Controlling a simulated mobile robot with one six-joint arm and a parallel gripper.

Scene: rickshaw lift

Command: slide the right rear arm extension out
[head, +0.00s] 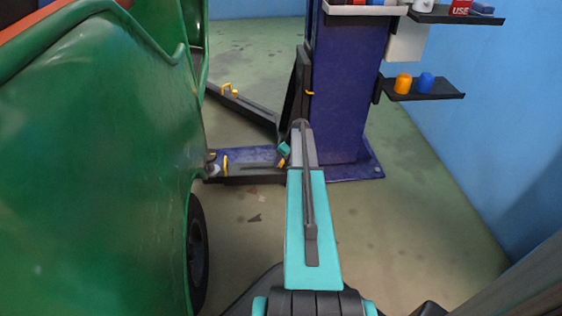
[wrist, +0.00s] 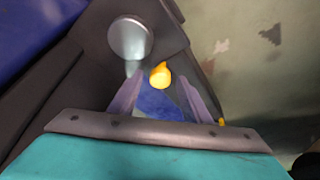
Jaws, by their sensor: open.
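The nearer lift arm (head: 245,156) runs left from the foot of the blue post, low over the floor, to under the green rickshaw. It has a yellow handle (head: 225,165) near its outer end. My gripper (head: 283,158) is low beside the post end of this arm and mostly hidden behind my own wrist. In the wrist view my gripper (wrist: 160,80) has its fingers apart, with a yellow knob (wrist: 160,75) showing between them. I cannot tell whether the fingers touch it. A blue surface lies beyond the fingers, and a round silver pin head (wrist: 130,38) shows above them.
The green rickshaw (head: 90,160) fills the left side. The blue post (head: 345,90) stands ahead, with shelves (head: 425,95) on its right. A second lift arm (head: 250,109) with a yellow handle (head: 228,89) reaches back left. Floor (head: 420,200) is clear at right.

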